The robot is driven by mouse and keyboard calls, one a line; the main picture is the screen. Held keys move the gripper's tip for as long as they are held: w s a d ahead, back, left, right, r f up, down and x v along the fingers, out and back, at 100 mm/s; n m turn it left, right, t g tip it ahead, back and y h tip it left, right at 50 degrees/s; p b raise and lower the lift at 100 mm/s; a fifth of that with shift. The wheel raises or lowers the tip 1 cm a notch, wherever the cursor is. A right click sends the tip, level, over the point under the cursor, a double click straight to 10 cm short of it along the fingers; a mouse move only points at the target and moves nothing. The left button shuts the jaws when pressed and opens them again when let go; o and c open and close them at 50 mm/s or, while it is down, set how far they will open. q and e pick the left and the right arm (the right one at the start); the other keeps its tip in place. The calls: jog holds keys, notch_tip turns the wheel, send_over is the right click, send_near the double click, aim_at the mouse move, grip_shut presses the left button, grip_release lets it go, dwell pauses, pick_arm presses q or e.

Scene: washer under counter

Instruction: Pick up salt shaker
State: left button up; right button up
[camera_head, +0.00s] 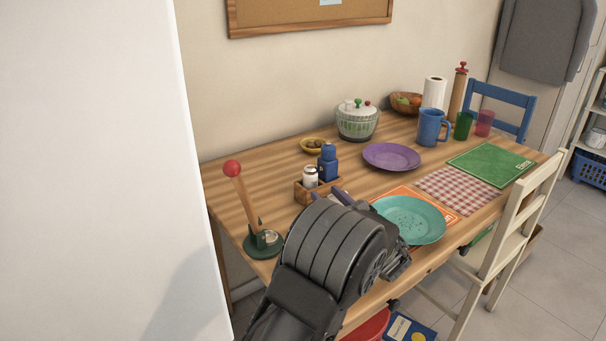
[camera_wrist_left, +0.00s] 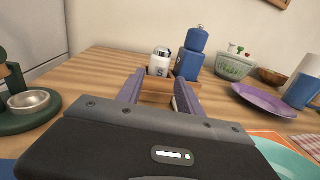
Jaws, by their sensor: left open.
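The salt shaker (camera_head: 310,176) is a small white shaker with a metal top. It stands upright in a wooden caddy (camera_head: 304,194), beside a blue pepper mill (camera_head: 328,163). In the left wrist view the salt shaker (camera_wrist_left: 159,63) shows an "S" label, and the blue mill (camera_wrist_left: 191,56) is just right of it. My left gripper (camera_wrist_left: 158,88) is open, with its purple fingers apart and pointing at the caddy (camera_wrist_left: 156,98). The fingertips are in front of the shaker and nothing is held. In the head view my arm hides most of the gripper. My right gripper is not seen.
A teal plate (camera_head: 409,219) lies right of my left arm. A green stand with a red-topped wooden post (camera_head: 240,200) is to the left. A purple plate (camera_head: 391,157) and a patterned bowl (camera_head: 357,123) are behind. A white chair (camera_head: 509,232) stands at the front right.

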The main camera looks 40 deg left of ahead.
aim_at(314, 180)
pick_arm(q)
jog(key=shift+d+r, duration=0.1)
jog(key=shift+d, duration=0.05)
jog(key=shift+x, duration=1.35)
jog(key=x, duration=0.5)
jog(key=shift+r+b, duration=0.15)
jog(key=shift+b, duration=0.25)
jog(key=shift+c, duration=0.2)
grip_shut()
